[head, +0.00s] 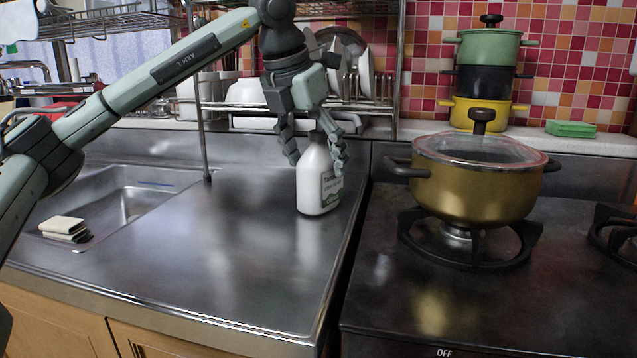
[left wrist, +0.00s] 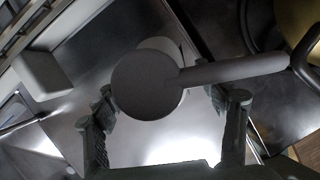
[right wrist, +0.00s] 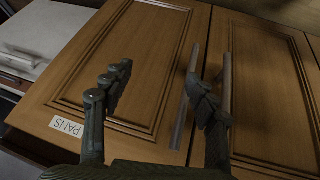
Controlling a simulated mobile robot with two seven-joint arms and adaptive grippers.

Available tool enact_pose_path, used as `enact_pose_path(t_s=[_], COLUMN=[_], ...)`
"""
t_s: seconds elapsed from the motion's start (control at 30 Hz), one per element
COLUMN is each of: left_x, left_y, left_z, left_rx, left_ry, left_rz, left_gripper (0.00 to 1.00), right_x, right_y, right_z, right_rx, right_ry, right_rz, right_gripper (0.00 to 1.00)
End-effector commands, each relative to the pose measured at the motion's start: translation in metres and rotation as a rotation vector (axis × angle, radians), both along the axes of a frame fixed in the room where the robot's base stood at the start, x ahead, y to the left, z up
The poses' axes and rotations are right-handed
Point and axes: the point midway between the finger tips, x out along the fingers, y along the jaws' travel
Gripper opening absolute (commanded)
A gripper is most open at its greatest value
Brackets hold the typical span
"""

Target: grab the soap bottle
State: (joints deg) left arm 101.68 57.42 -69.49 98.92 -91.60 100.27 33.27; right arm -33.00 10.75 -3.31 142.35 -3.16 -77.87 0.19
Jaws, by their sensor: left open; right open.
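The soap bottle (head: 318,182) is white with a green-and-white label and stands upright on the steel counter near its right edge. My left gripper (head: 316,160) is open above it, pointing down, with its fingers on either side of the bottle's upper part. In the left wrist view the bottle's round pump top and long spout (left wrist: 150,84) show from above, between the open fingers (left wrist: 165,112). Whether the fingers touch the bottle cannot be told. My right gripper (right wrist: 160,100) is open and empty in front of wooden cabinet doors.
A gold pot (head: 472,188) with a glass lid sits on the stove to the right. A dish rack (head: 372,106) stands behind the bottle. The counter's front is clear.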

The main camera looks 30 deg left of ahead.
Motion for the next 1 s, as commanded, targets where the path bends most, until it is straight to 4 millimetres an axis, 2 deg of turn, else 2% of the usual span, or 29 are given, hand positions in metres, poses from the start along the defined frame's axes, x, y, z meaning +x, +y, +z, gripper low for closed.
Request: enact_pose_path(t_s=[0.13,0.7,1.0], left_x=[-0.0001,-0.0001,0.0003], left_y=[-0.0001,-0.0002,-0.0003], left_z=[0.0002,0.0005,0.0029], left_rx=[0.0,0.0,-0.002], left_ry=[0.0,0.0,-0.006], left_rz=[0.0,0.0,0.0], left_gripper=[0.71,0.0,0.0], right_x=[-0.0001,-0.0004,-0.0004], right_y=[0.0003,0.0001,-0.0001], right_z=[0.0002,0.0001,0.0003], right_rx=[0.001,0.0,0.0], right_ry=[0.0,0.001,0.002], right_rz=[0.001,0.0,0.0], right_gripper=[0.58,0.58,0.58])
